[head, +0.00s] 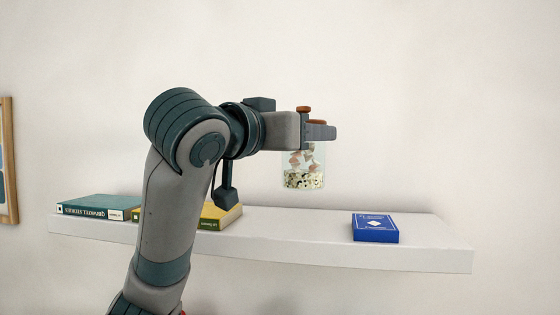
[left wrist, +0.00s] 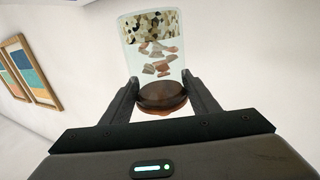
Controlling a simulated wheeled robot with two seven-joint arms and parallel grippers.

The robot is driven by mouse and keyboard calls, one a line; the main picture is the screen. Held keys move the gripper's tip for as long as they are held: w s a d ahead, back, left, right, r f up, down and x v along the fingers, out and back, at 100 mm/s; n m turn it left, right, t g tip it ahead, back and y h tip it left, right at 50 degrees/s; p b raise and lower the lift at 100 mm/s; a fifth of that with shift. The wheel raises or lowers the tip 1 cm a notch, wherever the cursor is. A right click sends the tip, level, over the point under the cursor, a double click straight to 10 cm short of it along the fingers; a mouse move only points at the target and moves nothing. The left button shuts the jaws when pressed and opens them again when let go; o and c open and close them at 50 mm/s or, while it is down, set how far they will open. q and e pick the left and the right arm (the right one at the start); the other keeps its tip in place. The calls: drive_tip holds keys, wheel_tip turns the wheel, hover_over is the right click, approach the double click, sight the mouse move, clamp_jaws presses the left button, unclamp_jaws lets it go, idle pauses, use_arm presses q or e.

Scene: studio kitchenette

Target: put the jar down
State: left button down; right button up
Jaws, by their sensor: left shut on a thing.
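A clear glass jar (head: 303,168) with speckled bits at its bottom and brown-pink pieces above hangs upright above the white shelf. My left gripper (head: 318,130) is shut on it near its reddish-brown lid. In the left wrist view the jar (left wrist: 155,55) is between the two dark fingers of the left gripper (left wrist: 163,92), with its round brown lid (left wrist: 162,95) nearest the camera. In the head view the jar's base appears above the shelf top and apart from it. My right gripper is not in view.
The white wall shelf (head: 290,247) holds a blue box (head: 375,228) at its right, a teal book (head: 98,206) at its left and a yellow book (head: 222,215) partly behind my arm. Bare shelf lies between the yellow book and blue box. Picture frames (left wrist: 33,72) hang on the wall.

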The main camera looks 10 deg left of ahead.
use_arm(q)
drive_tip(key=a+f, duration=0.1)
drive_tip(key=w+a+p, duration=0.1)
drive_tip(key=a, duration=0.1)
drive_tip(key=a+f, duration=0.1)
drive_tip(key=shift+w+a+f+p, duration=0.15)
drive_tip(key=shift+f+p, duration=0.15)
drive_tip(key=shift+p, duration=0.05)
drive_tip(key=shift+f, duration=0.1)
wheel_tip(320, 180, down, 4)
drive_tip(key=shift+r+p, duration=0.2)
drive_tip(key=shift+p, duration=1.05)
drive_tip(key=shift+f, duration=0.1)
drive_tip(key=shift+f, duration=0.1)
